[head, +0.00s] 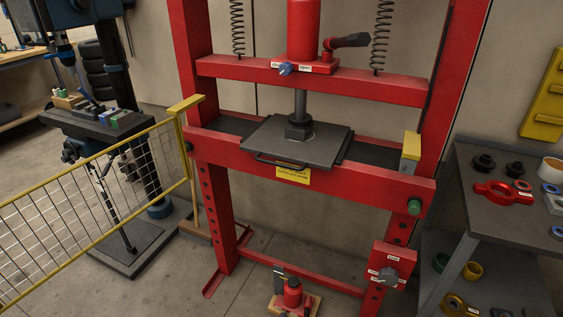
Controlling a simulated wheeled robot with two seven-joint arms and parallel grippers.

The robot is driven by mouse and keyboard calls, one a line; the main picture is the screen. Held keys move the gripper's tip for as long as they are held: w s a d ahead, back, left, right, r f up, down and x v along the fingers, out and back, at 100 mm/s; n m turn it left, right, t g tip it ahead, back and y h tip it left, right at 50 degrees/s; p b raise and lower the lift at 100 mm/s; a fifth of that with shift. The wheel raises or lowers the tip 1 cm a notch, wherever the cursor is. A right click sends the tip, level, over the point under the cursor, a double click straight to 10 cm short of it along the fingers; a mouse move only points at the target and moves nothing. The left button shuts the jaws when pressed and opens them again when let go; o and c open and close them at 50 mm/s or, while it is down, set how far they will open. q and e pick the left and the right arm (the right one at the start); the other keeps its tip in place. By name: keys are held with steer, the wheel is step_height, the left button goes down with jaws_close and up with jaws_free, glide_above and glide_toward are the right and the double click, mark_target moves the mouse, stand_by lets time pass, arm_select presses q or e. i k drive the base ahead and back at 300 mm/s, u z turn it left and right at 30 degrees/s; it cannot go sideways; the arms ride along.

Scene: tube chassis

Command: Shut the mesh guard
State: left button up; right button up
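The mesh guard (98,201) is a yellow-framed panel of wire mesh at the left of the head view. It stands swung open, its far upright (180,152) beside the left post of the red press (318,178). Its near end runs out of the picture at the lower left. A yellow block (411,146) sits on the press's right side, across from the guard's upright. The press opening in front of the grey plate (292,145) is uncovered. Neither of my grippers shows in this view.
A drill press (96,125) stands behind the guard. A dark bench (505,190) with rings and a red part stands at the right. A small red jack (293,292) sits on the floor before the press. A control box (390,270) juts from the right post.

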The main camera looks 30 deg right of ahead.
mark_target(2, 308)
steer(key=u, duration=2.05)
steer(key=i, duration=3.3)
steer(key=z, duration=4.25)
steer(key=i, duration=1.05)
steer(key=z, duration=0.05)
